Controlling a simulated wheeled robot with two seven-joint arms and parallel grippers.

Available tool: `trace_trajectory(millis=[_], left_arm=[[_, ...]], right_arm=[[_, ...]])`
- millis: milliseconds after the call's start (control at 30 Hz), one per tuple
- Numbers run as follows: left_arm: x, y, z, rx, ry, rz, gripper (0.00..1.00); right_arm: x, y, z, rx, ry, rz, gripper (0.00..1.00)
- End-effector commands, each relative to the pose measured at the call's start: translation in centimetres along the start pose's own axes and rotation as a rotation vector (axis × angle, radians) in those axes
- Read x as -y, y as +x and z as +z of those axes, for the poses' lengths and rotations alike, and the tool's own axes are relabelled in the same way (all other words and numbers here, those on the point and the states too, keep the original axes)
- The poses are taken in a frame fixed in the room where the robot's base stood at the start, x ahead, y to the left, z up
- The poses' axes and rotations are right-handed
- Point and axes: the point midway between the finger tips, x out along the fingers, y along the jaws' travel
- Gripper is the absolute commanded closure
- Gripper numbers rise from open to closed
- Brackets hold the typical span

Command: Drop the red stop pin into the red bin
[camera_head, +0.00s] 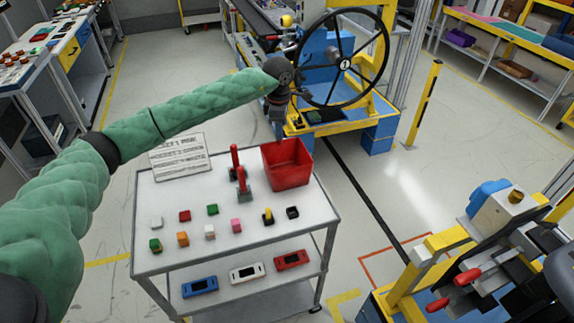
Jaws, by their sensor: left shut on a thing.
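The red bin (287,172) stands open at the back right corner of the white cart's top. My left gripper (278,136) points down at the bin's back rim, above or just behind it. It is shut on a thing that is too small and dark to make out. I cannot clearly pick out the red stop pin. Two red upright handles (235,157), one on a grey base (245,195), stand left of the bin. My right gripper is not in view.
The cart top (165,208) holds several small coloured blocks and a text sign (180,157). Its lower shelf holds blue, white and red devices (291,260). A steering wheel rig (345,64) stands behind the bin. A machine with red handles (468,276) is at the lower right.

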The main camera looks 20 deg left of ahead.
Motion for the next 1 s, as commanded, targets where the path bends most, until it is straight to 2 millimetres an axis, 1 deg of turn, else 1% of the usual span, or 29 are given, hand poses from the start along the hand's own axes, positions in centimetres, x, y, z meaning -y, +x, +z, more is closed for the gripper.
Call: trace_trajectory(millis=[267, 600, 767, 1000], left_arm=[[0.1, 1.8, 0.1, 0.000, 0.000, -0.003, 1.00], [0.0, 5.2, 0.0, 0.000, 0.000, -0.002, 1.00], [0.0, 5.9, 0.0, 0.000, 0.001, -0.001, 1.00], [0.0, 5.9, 0.1, 0.000, 0.001, -0.001, 1.00]], right_arm=[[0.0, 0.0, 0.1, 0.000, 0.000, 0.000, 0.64], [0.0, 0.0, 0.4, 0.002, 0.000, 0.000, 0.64], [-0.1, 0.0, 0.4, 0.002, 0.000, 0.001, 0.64], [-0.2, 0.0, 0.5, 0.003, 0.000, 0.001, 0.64]])
